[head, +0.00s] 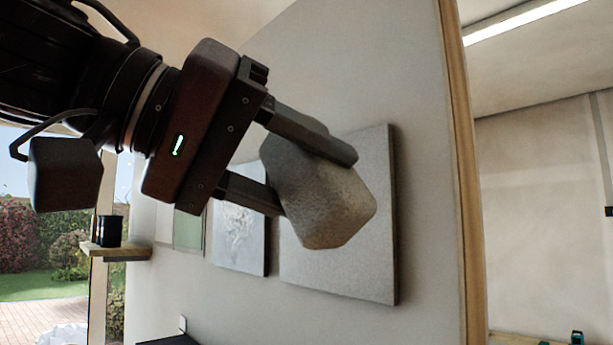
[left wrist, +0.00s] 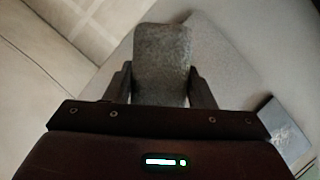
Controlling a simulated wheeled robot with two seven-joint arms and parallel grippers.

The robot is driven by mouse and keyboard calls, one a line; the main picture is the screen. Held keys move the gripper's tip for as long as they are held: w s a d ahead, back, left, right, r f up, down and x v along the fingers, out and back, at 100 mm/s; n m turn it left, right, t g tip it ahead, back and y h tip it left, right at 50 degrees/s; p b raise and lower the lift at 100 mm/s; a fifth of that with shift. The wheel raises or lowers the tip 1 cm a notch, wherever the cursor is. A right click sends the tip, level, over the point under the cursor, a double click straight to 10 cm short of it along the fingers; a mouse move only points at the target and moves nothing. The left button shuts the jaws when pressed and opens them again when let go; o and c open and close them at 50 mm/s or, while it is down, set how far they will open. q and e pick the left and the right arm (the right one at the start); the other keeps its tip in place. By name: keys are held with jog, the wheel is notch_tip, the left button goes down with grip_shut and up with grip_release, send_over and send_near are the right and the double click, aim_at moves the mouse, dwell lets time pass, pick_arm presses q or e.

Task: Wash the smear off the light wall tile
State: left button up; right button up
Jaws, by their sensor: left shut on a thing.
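My left gripper (head: 312,183) is shut on a grey, rough-looking sponge-like block (head: 325,205). The block also shows between the fingers in the left wrist view (left wrist: 161,62). A large plain light grey wall tile (head: 340,270) hangs behind the block, which hides its middle; I see no clear smear on its visible part. I cannot tell whether block and tile touch. To its left hangs a smaller bluish-grey tile (head: 240,238) with pale whitish marks; it also shows at the right of the left wrist view (left wrist: 284,128). My right gripper is not in view.
A greenish panel (head: 188,230) hangs further left on the wall. A small wooden shelf (head: 115,252) holds a dark cup (head: 110,230). The wall ends at a wooden edge (head: 462,170) on the right. A dark surface (head: 170,340) lies low in front.

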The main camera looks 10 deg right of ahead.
pick_arm(q)
jog(key=shift+s+a+b, duration=0.15)
jog(key=shift+s+a, duration=0.35)
jog(key=shift+a, duration=0.2)
jog(key=shift+s+a+b, duration=0.15)
jog(key=shift+s+a, duration=0.3)
jog(key=shift+a, duration=0.25)
